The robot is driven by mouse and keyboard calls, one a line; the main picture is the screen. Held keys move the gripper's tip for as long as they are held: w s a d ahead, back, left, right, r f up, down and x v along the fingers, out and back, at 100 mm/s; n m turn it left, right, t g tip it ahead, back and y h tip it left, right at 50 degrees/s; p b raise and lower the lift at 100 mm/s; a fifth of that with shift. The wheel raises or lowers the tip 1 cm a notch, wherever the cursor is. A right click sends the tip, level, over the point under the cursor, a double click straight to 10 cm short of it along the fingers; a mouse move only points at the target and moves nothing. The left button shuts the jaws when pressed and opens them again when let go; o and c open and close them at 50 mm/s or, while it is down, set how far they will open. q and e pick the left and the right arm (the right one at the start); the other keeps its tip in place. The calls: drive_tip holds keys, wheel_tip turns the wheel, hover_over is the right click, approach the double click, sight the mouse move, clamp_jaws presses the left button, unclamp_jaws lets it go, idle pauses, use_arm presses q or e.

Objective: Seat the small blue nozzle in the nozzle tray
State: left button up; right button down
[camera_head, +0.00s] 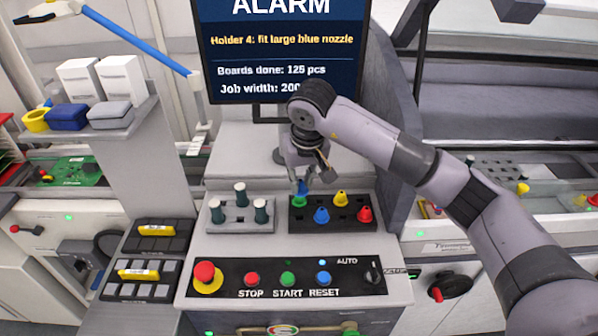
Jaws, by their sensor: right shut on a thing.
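The black nozzle tray (347,226) lies on the console top, right of centre. It holds a green nozzle (299,201), a blue nozzle (321,215), a yellow nozzle (340,198) and a red nozzle (364,214). My right gripper (305,182) points down over the tray's back left corner. It is shut on another small blue nozzle (302,187), just above and behind the green one. The fingers partly hide the held nozzle, and I cannot tell whether it touches the tray. My left gripper is not in view.
A grey block (240,226) with several dark green pegs stands left of the tray. A button panel (290,278) with a red stop button (207,277) lies in front. The screen (283,50) behind reads "Holder 4: fit large blue nozzle".

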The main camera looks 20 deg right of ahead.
sight(301, 194)
drive_tip(key=shift+s+f, duration=0.1)
drive_tip(key=shift+f, duration=0.75)
drive_tip(key=b+x, duration=0.1)
drive_tip(key=x, duration=0.1)
drive_tip(key=shift+f, duration=0.35)
drive_tip(key=shift+f+b, duration=0.25)
drive_tip(key=shift+b, duration=0.05)
drive_tip(key=shift+f+b, duration=0.55)
drive_tip(key=shift+f, duration=0.95)
drive_tip(key=shift+f+b, duration=0.8)
drive_tip(key=shift+f, duration=0.05)
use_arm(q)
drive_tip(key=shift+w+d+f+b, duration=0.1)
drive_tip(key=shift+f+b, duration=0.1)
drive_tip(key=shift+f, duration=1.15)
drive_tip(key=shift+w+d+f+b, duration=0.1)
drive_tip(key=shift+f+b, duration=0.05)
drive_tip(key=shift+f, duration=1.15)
use_arm(e)
drive_tip(key=shift+f, duration=0.35)
